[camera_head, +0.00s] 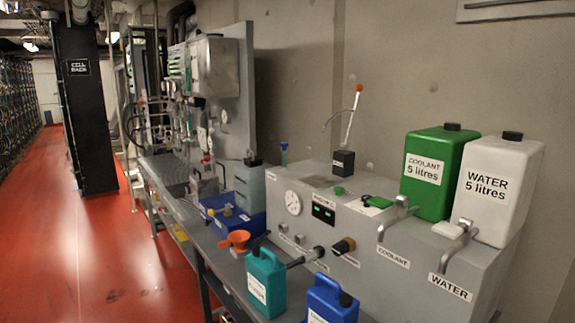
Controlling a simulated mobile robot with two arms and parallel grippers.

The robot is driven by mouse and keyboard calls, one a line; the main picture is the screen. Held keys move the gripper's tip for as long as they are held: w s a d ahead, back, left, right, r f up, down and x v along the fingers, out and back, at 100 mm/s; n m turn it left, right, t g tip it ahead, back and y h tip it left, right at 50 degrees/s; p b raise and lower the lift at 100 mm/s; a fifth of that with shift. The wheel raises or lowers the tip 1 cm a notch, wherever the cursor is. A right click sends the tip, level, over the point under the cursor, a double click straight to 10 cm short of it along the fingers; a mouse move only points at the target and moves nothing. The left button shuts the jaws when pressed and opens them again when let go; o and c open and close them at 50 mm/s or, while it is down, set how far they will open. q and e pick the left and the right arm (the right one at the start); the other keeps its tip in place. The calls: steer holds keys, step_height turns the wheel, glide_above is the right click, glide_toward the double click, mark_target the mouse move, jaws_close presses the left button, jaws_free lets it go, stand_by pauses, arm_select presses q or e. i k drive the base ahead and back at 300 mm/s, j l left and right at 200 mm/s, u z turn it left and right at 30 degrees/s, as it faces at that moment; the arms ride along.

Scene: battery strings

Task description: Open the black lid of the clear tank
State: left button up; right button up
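A pale blue-grey container (250,188) stands in the blue tray on the bench, left of the grey machine. It may be the clear tank, but I cannot tell for sure at this size. A small black lid (253,161) sits on its top and looks shut. The grey machine partly hides its right side. Neither of my grippers is in view.
A green COOLANT tank (440,172) and white WATER tank (500,190) stand on the grey machine (330,225). A teal jug (266,284), blue jug (330,302) and orange funnel (235,240) are at the front. Red floor (120,260) is clear at left.

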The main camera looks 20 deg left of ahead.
mark_target(253, 159)
steer(key=i+j, duration=0.15)
steer(key=j, duration=0.2)
steer(key=i+j, duration=0.1)
steer(key=j, duration=0.3)
steer(key=i+j, duration=0.15)
steer(key=j, duration=0.2)
steer(key=i+j, duration=0.1)
steer(key=j, duration=0.3)
steer(key=i+j, duration=0.15)
steer(key=j, duration=0.2)
steer(key=i+j, duration=0.15)
steer(key=j, duration=0.25)
